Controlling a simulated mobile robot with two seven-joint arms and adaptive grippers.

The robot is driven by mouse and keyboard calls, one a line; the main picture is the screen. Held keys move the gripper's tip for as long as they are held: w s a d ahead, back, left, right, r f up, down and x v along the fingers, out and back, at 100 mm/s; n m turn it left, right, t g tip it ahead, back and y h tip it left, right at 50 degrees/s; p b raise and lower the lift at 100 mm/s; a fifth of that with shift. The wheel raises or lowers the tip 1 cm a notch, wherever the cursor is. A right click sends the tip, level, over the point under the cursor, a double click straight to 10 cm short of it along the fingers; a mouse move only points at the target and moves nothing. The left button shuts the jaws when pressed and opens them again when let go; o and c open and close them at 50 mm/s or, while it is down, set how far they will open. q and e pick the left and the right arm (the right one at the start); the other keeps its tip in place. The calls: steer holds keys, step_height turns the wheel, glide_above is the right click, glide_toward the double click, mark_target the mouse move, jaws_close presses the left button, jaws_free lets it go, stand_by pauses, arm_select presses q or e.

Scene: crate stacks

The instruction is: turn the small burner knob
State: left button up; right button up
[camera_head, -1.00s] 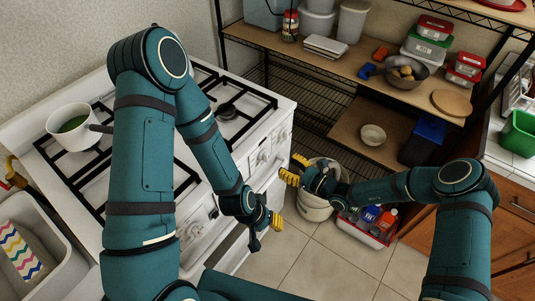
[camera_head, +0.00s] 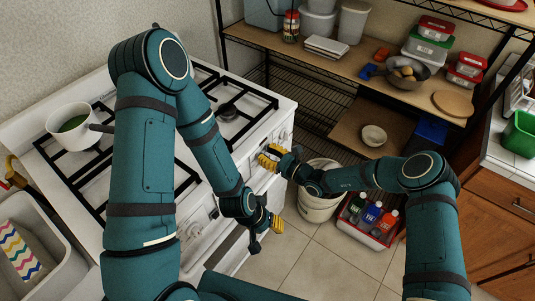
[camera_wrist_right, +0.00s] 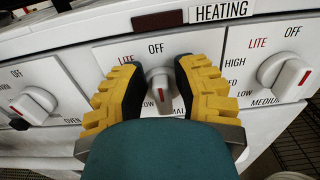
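My right gripper (camera_head: 268,157) is at the stove front. In the right wrist view its two yellow fingers (camera_wrist_right: 161,88) stand apart, on either side of a white burner knob (camera_wrist_right: 160,80) with a red mark. The dark pads are very close to the knob; contact cannot be made out. The knob's red mark points down, away from the OFF label above it. In the head view the gripper hides this knob. My left gripper (camera_head: 268,222) hangs in front of the stove, away from the knobs; its finger opening is unclear.
Other knobs sit left (camera_wrist_right: 35,102) and right (camera_wrist_right: 284,75) of the gripped area. The stove top (camera_head: 262,112) holds a white pot (camera_head: 68,120). A bucket (camera_head: 318,207) and a red crate of bottles (camera_head: 362,234) stand on the floor close to my right forearm.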

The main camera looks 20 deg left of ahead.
steer(key=shift+d, duration=0.1)
jaws_close()
steer(key=shift+s+n, duration=0.1)
steer(key=shift+n, duration=0.2)
steer(key=n, duration=0.2)
steer(key=n+p, duration=0.1)
steer(key=shift+s+a+n, duration=0.25)
steer(key=shift+s+n, duration=0.05)
steer(key=shift+n, duration=0.1)
steer(key=shift+s+n+p, duration=0.15)
steer(key=shift+n+p, duration=0.3)
steer(key=shift+n, duration=0.75)
steer(key=shift+f, duration=0.1)
